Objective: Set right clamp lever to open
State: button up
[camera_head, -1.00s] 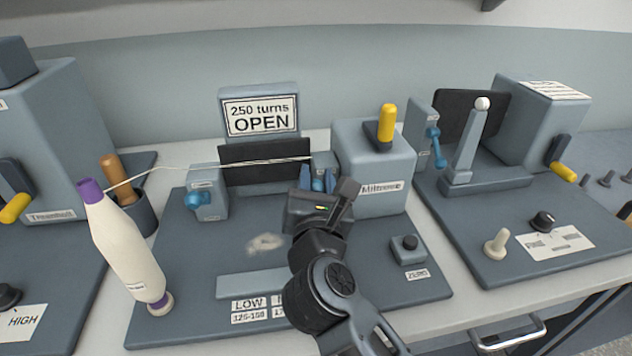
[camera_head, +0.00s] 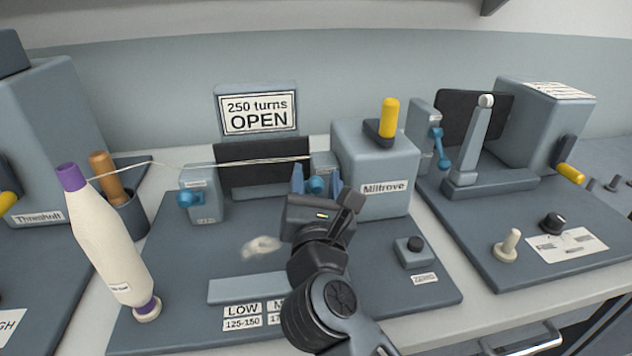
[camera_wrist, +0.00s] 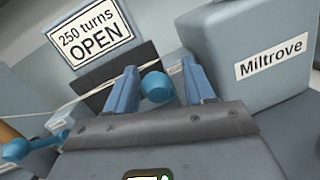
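The right clamp (camera_head: 324,161) stands beside the Miltrove box. Its blue lever knob (camera_head: 316,184) shows between the fingers of my gripper (camera_head: 316,180). The lever's arm is mostly hidden. The left clamp (camera_head: 201,193) carries a matching blue knob (camera_head: 188,199). A sign (camera_head: 258,112) above reads "250 turns OPEN".
A pale thread (camera_head: 240,162) runs from the purple-tipped cone (camera_head: 105,240) across both clamps. The Miltrove box (camera_head: 385,185) with a yellow-handled lever (camera_head: 389,118) stands close on the right. A black button box (camera_head: 414,251) sits at the front right. The baseplate's middle is mostly clear.

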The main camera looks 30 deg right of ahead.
jog(key=shift+b+v, duration=0.75)
jog(key=shift+v, duration=3.15)
